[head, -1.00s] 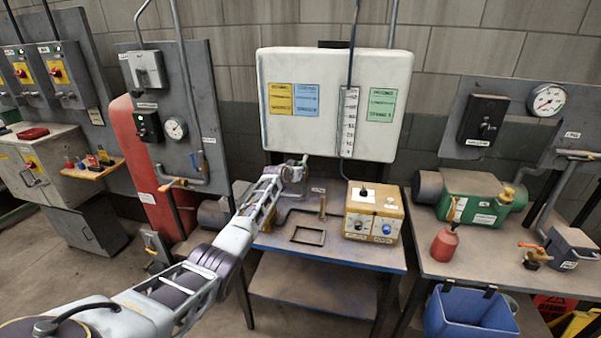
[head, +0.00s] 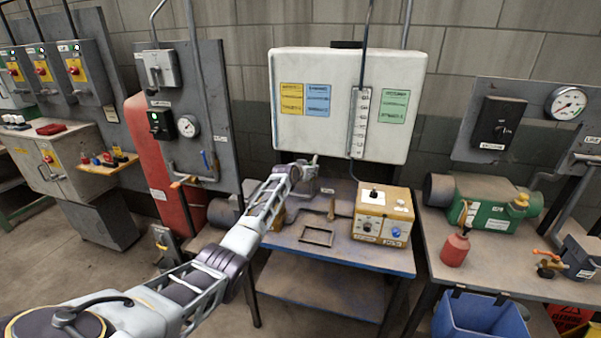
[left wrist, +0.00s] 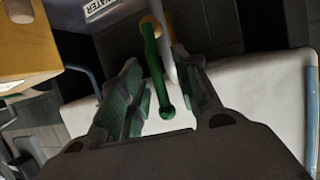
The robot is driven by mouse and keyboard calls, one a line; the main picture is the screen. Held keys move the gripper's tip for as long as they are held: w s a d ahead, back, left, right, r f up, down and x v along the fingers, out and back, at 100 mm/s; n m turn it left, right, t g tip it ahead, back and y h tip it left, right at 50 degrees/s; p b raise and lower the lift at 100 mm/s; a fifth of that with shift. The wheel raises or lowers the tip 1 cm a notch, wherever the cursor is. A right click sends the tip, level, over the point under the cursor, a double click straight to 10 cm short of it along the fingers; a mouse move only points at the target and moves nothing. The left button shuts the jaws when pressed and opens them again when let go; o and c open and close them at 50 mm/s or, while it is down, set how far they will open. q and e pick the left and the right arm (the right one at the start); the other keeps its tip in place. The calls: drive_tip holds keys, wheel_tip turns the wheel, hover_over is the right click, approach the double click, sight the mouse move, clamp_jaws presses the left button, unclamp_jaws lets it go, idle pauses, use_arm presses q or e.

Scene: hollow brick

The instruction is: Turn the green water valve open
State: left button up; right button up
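The green valve lever (left wrist: 155,70) shows in the left wrist view as a long green handle on a yellowish hub (left wrist: 149,24), beside a label reading "WATER" (left wrist: 100,8). My left gripper (left wrist: 158,62) is open, with one finger on each side of the lever. I cannot tell whether either finger touches it. In the head view my left gripper (head: 304,170) is over the back of the blue-edged bench, below the white panel; the lever cannot be made out there. My right gripper is not in view.
A yellow control box (head: 383,215) stands on the bench (head: 340,262) right of my left gripper. The white panel (head: 340,100) is behind it. A red can (head: 455,248) and a green machine (head: 490,203) are on the right bench. A red tank (head: 160,170) stands to the left.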

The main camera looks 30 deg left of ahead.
use_arm(q)
drive_tip(key=v, duration=1.1)
drive_tip(key=shift+r, duration=0.25)
idle(0.6)
drive_tip(key=shift+s, duration=0.1)
drive_tip(key=shift+d, duration=0.1)
idle(0.4)
